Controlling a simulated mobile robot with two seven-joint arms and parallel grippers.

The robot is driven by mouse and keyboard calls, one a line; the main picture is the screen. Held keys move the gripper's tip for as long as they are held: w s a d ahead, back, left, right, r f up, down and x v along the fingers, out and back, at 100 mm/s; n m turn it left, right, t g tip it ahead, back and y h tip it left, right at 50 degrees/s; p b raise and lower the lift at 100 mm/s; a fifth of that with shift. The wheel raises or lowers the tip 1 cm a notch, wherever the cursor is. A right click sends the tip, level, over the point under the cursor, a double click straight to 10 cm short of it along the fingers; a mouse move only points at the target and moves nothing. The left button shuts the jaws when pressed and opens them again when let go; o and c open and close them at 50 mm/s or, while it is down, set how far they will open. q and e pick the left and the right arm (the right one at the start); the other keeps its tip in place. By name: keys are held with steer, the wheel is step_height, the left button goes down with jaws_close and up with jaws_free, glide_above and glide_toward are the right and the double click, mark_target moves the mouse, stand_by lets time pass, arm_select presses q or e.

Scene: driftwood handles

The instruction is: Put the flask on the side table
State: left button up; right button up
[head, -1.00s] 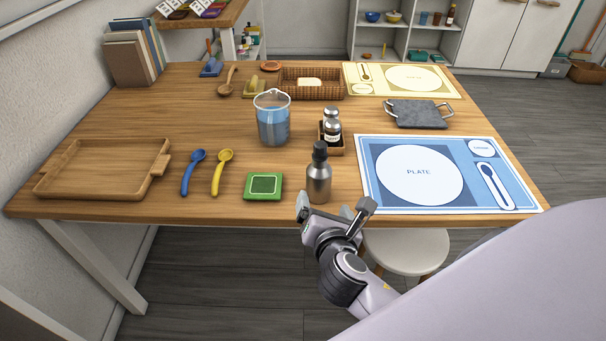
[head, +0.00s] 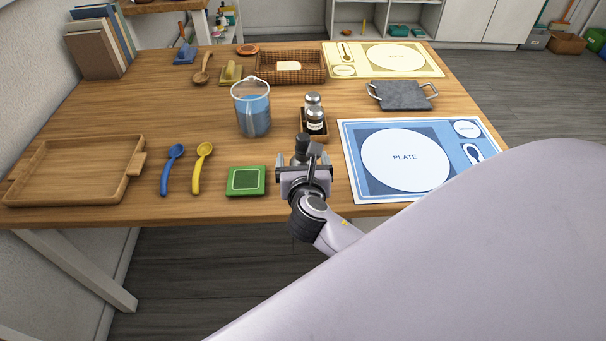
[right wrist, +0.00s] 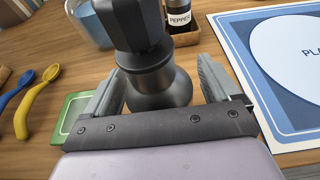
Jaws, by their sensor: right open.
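The flask (head: 301,146), a steel bottle with a dark cap, stands upright near the table's front edge. My right gripper (head: 304,170) is in front of it and hides most of its body in the head view. In the right wrist view the flask (right wrist: 158,85) stands between the two open fingers of the right gripper (right wrist: 160,88), with a visible gap on the right side. Whether the left finger touches it I cannot tell. My left gripper is in neither view. Which surface is the side table I cannot tell; a small wooden surface (head: 165,6) shows at the back left.
A pepper and salt caddy (head: 314,124) and a measuring jug (head: 252,108) stand behind the flask. A green coaster (head: 246,181) lies left of it, a blue placemat (head: 354,190) right. A wooden tray (head: 22,191) lies at the left; bare tabletop (head: 180,125) lies behind the spoons.

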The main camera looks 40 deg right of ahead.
steer(key=c, duration=1.1)
steer(key=shift+w, duration=0.1)
steer(key=shift+c, duration=1)
steer(key=shift+r, duration=0.15)
